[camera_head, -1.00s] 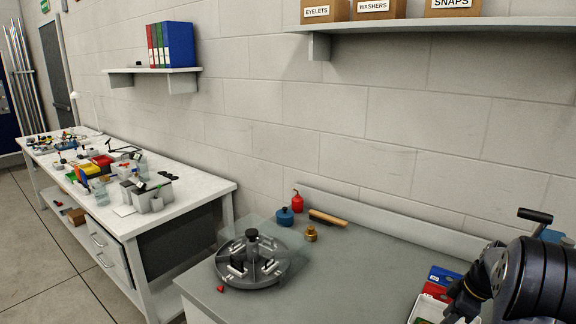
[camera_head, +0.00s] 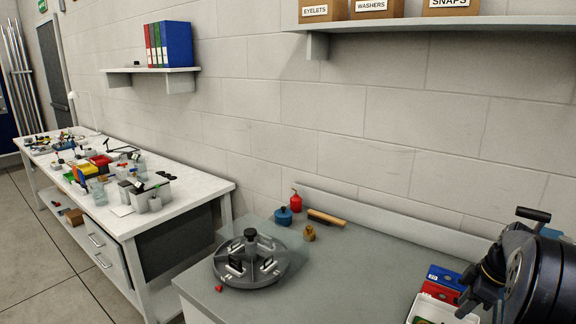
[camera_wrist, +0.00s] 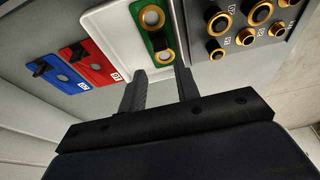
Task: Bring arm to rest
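My arm (camera_head: 535,275) reaches in at the right edge of the head view, over the right end of the grey bench (camera_head: 345,275). My gripper (camera_wrist: 161,74) shows in the wrist view with its two dark fingers apart and nothing between them. I cannot tell how far the fingertips are from the tray.
Blue (camera_wrist: 40,70) and red (camera_wrist: 85,62) plates lie left of the tray; a grey block with brass rings (camera_wrist: 240,25) is right. A round grey fixture (camera_head: 250,262), blue pot (camera_head: 283,216), red bottle (camera_head: 296,199) and brass piece (camera_head: 309,233) stand on the bench. A shelf (camera_head: 440,22) hangs above.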

